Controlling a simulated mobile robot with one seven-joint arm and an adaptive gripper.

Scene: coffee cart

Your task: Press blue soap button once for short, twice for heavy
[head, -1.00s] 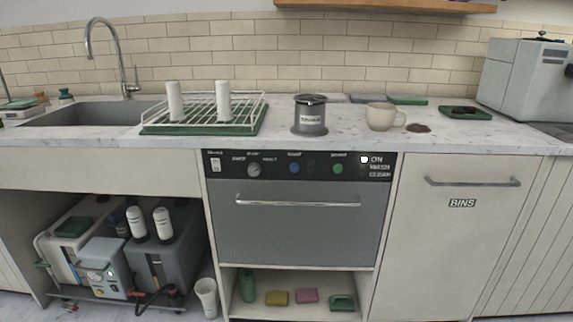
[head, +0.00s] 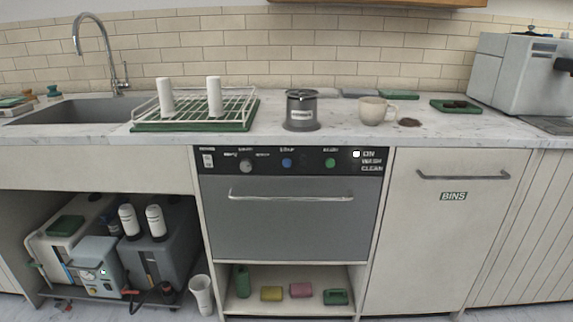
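The blue soap button (head: 287,163) sits on the black control panel (head: 222,161) of the grey under-counter washer (head: 290,215). A green button (head: 330,163) is to its right and a dial (head: 246,166) to its left. A white light (head: 356,154) is lit beside the ON, WASH and CLEAN labels. The small label above the blue button is hard to read. My gripper is not in view, and nothing touches the panel.
On the counter (head: 440,126) stand a grey canister (head: 302,112), a beige mug (head: 374,111) and a dish rack (head: 240,103). The washer's handle bar (head: 290,197) sticks out below the panel. The space before the panel looks clear.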

